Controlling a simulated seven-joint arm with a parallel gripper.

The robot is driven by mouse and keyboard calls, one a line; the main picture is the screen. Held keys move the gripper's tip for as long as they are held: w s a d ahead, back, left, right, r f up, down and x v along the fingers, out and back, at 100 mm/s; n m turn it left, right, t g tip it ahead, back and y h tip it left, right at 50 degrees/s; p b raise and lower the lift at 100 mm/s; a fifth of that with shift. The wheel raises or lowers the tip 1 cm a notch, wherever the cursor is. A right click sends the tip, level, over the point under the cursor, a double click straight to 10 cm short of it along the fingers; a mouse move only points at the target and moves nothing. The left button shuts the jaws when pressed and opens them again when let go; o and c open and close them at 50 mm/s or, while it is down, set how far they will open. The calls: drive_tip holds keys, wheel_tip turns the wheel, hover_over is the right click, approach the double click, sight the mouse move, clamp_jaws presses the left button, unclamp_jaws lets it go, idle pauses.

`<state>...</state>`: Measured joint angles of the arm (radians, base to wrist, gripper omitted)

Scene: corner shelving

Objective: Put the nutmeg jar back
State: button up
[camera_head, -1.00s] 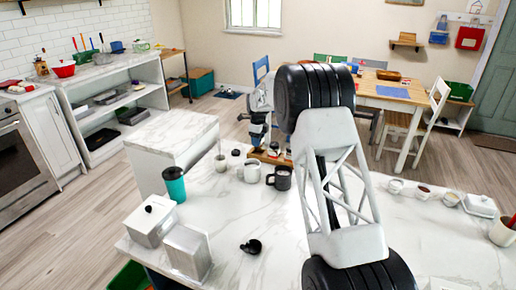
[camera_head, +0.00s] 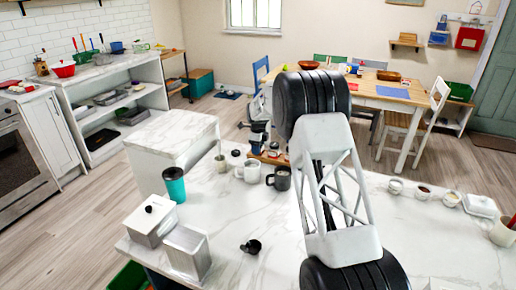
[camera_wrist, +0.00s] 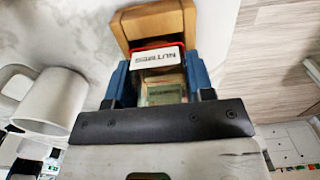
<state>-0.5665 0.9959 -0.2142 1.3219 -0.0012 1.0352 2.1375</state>
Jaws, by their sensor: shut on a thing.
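The nutmeg jar (camera_wrist: 157,60) shows in the wrist view, with a white label reading NUTMEG, a red edge and a clear lower part. My gripper (camera_wrist: 158,80) is shut on it, a blue finger on each side. A wooden rack (camera_wrist: 165,22) frames the jar's far end; how deep the jar sits in its opening cannot be told. In the head view the rack (camera_head: 272,158) is on the marble island, partly behind my arm. The jar cannot be made out in that view.
A white mug (camera_wrist: 55,102) is close to the left of my gripper in the wrist view. In the head view a dark mug (camera_head: 281,178) and a white mug (camera_head: 249,171) stand in front of the rack. A teal cup (camera_head: 174,184) is farther left.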

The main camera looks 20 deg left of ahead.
drive_tip(key=shift+f, duration=0.1)
drive_tip(key=o, duration=1)
wheel_tip(320, 180, up, 12)
idle(0.5)
idle(0.4)
idle(0.4)
